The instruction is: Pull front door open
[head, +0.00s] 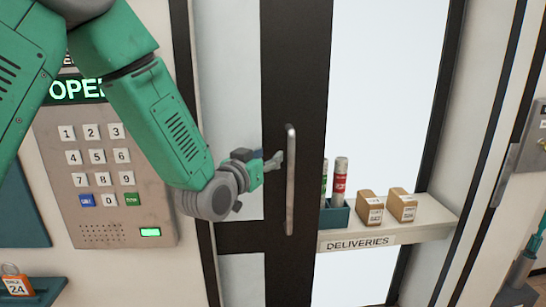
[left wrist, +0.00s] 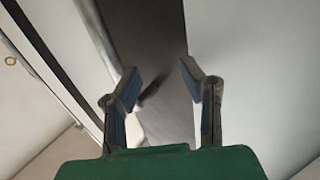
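The front door shows in the head view as a dark frame (head: 295,75) around pale panes. A vertical metal bar handle (head: 291,185) stands on its dark upright. My left gripper (head: 278,160) is just left of the handle, near its upper part. In the left wrist view, the left gripper (left wrist: 159,75) has its two fingers spread apart. The dark upright (left wrist: 160,40) lies beyond them, and a dark bar, likely the handle (left wrist: 153,92), shows between them. I see no grip on the handle; whether a finger touches it I cannot tell. My right gripper is not clearly seen.
A keypad (head: 104,180) with a lit OPEN sign is on the wall at left, behind my left arm. Right of the handle, a deliveries shelf (head: 425,225) holds tubes and two small boxes (head: 370,208). A grey and teal object (head: 522,270) stands at lower right.

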